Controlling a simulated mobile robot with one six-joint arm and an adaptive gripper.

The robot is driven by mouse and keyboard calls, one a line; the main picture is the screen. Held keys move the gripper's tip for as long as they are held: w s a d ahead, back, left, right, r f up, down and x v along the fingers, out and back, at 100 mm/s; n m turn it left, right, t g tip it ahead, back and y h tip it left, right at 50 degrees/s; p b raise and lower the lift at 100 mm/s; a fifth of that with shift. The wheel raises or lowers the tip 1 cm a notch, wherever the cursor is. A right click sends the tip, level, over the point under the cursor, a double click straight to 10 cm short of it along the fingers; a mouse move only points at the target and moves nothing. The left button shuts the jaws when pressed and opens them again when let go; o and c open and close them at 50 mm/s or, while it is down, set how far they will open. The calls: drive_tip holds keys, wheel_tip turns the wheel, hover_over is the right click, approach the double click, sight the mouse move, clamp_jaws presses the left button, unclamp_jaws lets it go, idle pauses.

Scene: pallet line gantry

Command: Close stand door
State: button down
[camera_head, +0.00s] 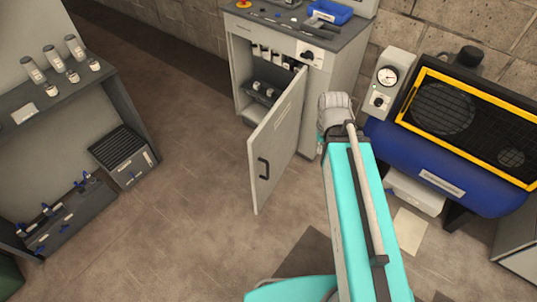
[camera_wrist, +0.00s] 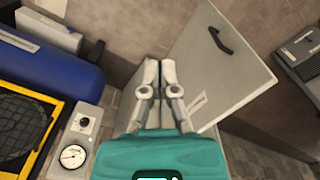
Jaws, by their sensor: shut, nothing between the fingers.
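The stand (camera_head: 340,75) is a grey cabinet at the top middle of the head view. Its door (camera_head: 277,143) stands wide open, swung out toward the camera, with a dark handle (camera_head: 263,168) near its free edge. The open front shows items on inner shelves. In the wrist view the door (camera_wrist: 227,65) fills the upper right, with its handle (camera_wrist: 220,40) near the top. My gripper (camera_wrist: 160,66) is shut and empty, close to the door's left edge in that view. Whether it touches the door I cannot tell. In the head view my arm hides the gripper's fingers.
A blue compressor (camera_head: 440,175) with a yellow-framed grille stands to the right, beside a gauge box (camera_head: 390,78). A shelf rack (camera_head: 60,100) with bottles and a dark crate (camera_head: 124,157) are at left. The floor between rack and door is clear.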

drive_tip(key=shift+f, duration=0.1)
idle(0.3)
drive_tip(key=w+a+f+m+t+y+b, duration=0.2)
drive_tip(key=w+a+f+m+y+b, duration=0.2)
drive_tip(key=m+b, duration=0.5)
drive_tip(key=w+a+f+m+t+y+b, duration=0.2)
drive_tip(key=w+a+f+m+y+b, duration=0.2)
drive_tip(key=f+m+b, duration=0.5)
drive_tip(key=shift+w+a+m+b, duration=0.4)
drive_tip(key=shift+w+a+m, duration=0.25)
drive_tip(key=shift+m, duration=2.15)
drive_tip(key=shift+w+d+f, duration=0.1)
drive_tip(key=shift+f, duration=0.1)
